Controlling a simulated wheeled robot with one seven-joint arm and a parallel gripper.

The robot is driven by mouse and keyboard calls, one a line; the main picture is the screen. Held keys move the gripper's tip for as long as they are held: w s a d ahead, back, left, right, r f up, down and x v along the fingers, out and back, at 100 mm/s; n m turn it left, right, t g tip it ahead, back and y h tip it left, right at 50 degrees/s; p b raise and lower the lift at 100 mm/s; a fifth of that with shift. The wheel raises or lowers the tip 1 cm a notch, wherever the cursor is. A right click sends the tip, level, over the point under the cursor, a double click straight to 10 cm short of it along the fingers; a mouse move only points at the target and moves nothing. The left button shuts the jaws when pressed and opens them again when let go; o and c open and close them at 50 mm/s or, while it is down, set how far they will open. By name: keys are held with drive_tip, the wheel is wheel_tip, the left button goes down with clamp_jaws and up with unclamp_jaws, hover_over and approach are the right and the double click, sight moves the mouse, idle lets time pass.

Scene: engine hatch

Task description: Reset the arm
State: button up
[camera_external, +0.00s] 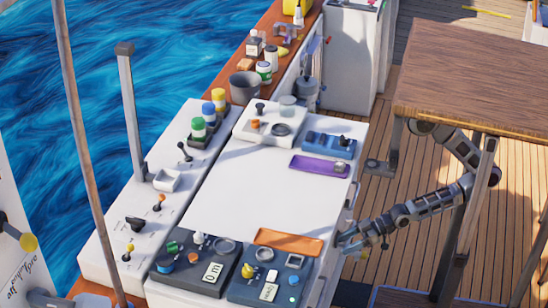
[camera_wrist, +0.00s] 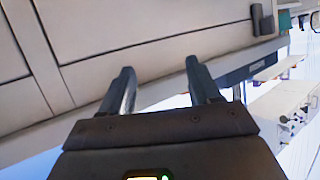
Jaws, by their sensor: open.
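My gripper (camera_external: 350,242) is at the right side of the white counter (camera_external: 240,190) in the external view, low beside its front face. In the wrist view my gripper (camera_wrist: 160,88) shows two dark fingers spread apart, with nothing between them. Pale panels with seams, the counter's face, lie beyond the fingertips. I cannot tell whether a fingertip touches the counter. My arm reaches in from the right, bent, partly hidden by the wooden table.
A wooden-topped table (camera_external: 480,75) stands over part of my arm at the right. The counter bears an orange tray (camera_external: 289,241), a purple tray (camera_external: 319,166), a blue panel (camera_external: 329,145) and dark control panels (camera_external: 268,284).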

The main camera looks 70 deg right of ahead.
drive_tip(key=s+d+r+m+t+h, duration=0.1)
drive_tip(key=s+d+r+m+h, duration=0.1)
drive_tip(key=d+r, duration=0.3)
drive_tip(key=s+d+r+m+t+h+b, duration=0.1)
drive_tip(key=d+r+h, duration=0.4)
drive_tip(key=d, duration=0.6)
drive_tip(key=shift+s+d+r+m+t, duration=0.15)
drive_tip(key=shift+s+r+m+t, duration=0.45)
drive_tip(key=shift+s+m, duration=0.55)
drive_tip(key=shift+s, duration=0.1)
